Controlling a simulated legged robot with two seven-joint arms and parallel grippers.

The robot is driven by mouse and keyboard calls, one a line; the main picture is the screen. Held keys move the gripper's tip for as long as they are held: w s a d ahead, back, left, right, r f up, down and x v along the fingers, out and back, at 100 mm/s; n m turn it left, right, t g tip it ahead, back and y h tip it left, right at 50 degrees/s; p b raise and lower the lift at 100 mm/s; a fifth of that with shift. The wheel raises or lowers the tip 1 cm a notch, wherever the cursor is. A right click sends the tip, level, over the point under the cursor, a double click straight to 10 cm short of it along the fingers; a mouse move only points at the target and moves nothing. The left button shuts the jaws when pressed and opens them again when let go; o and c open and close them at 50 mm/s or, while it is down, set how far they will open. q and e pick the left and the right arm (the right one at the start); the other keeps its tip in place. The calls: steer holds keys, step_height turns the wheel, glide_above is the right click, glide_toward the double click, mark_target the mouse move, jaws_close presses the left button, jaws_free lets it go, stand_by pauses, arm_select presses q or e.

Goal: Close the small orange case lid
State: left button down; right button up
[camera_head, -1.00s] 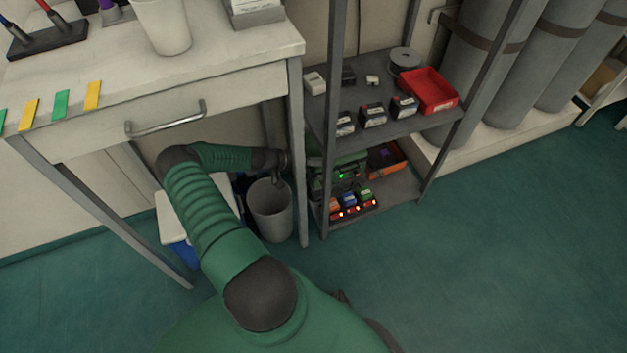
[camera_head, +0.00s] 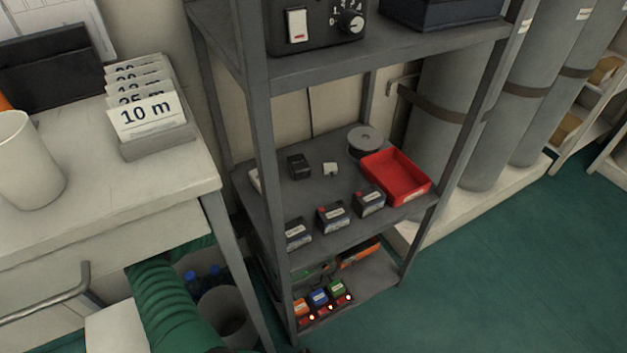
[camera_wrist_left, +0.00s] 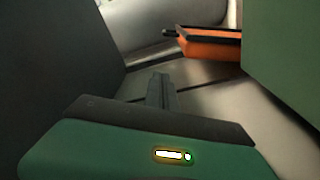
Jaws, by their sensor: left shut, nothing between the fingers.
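The small orange case (camera_head: 360,252) sits on the lowest rack shelf, toward the back right, partly hidden under the middle shelf. In the left wrist view the orange case (camera_wrist_left: 205,46) is ahead and to the right of my gripper, seen edge-on with a dark upper edge. Its lid position cannot be told clearly. My left gripper (camera_wrist_left: 160,78) is shut and empty, pointing toward the case's area with a gap between them. In the head view the gripper is hidden; only my green arm shows at lower left. My right gripper is not in view.
A green box (camera_wrist_left: 285,75) stands close on the right in the wrist view. Small batteries (camera_head: 320,297) with lit chargers line the shelf's front. A rack post (camera_head: 272,210) and a grey bin (camera_head: 228,315) stand near my arm. A red tray (camera_head: 395,177) is above.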

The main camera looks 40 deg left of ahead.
arm_select(q)
steer(key=b+x, duration=0.2)
steer(key=f+b+x, duration=0.1)
steer(key=b+x, duration=0.1)
steer(key=x, duration=0.1)
steer(key=b+x, duration=0.2)
steer(key=x, duration=0.1)
steer(key=shift+w+a+f, duration=0.1)
steer(key=shift+w+f, duration=0.05)
steer(key=shift+w, duration=0.05)
steer(key=d, duration=0.1)
steer(key=d+b, duration=0.2)
steer(key=shift+w+d+f, duration=0.25)
steer(key=shift+w+f, duration=0.05)
steer(key=shift+w, duration=0.1)
steer(key=shift+d+f+b, duration=0.1)
steer(key=shift+d+b, duration=0.2)
